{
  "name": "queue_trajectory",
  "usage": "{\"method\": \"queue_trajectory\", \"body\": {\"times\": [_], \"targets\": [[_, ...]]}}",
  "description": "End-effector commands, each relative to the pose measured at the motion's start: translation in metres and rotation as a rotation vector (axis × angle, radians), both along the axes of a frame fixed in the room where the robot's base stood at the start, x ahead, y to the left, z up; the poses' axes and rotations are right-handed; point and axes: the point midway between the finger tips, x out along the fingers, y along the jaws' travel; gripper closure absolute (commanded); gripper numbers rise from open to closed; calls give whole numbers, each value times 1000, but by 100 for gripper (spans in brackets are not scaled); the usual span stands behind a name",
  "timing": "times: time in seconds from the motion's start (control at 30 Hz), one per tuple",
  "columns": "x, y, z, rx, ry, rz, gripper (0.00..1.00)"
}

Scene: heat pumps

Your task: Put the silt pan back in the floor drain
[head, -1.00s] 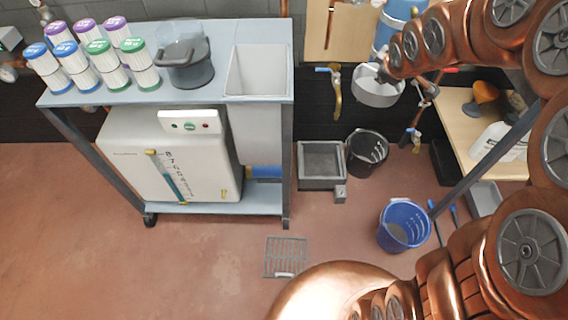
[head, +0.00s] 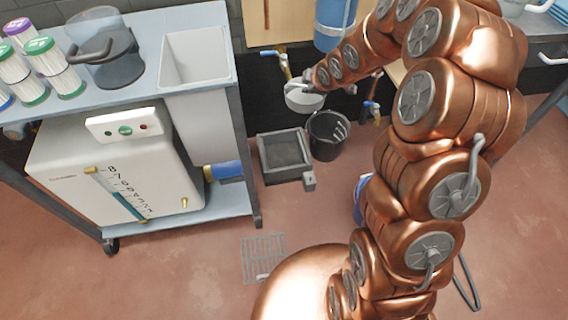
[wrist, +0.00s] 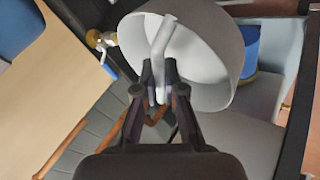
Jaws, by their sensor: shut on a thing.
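The silt pan is a pale grey round pan (head: 303,101) with a bar handle, held high in front of the far wall in the head view. My gripper (head: 318,82) is shut on its handle; in the wrist view the fingers (wrist: 159,88) pinch the handle, with the pan (wrist: 208,55) tilted beyond them. A square grey frame with a dark recessed middle (head: 262,155) is on the floor below the pan, perhaps the floor drain. A grey slotted grate (head: 250,258) lies nearer on the floor; I cannot tell whether an opening is under it.
A black bucket (head: 327,140) stands right of the square frame. A blue bucket (head: 358,200) is mostly hidden by my arm. A wheeled bench (head: 190,50) with a white unit (head: 110,175) stands left. Floor around the grate is clear.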

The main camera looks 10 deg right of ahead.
Motion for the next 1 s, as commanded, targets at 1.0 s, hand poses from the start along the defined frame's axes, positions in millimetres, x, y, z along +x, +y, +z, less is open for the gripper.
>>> {"method": "queue_trajectory", "body": {"times": [1.0], "targets": [[-35,16,-333,-6,-16,371,100]]}}
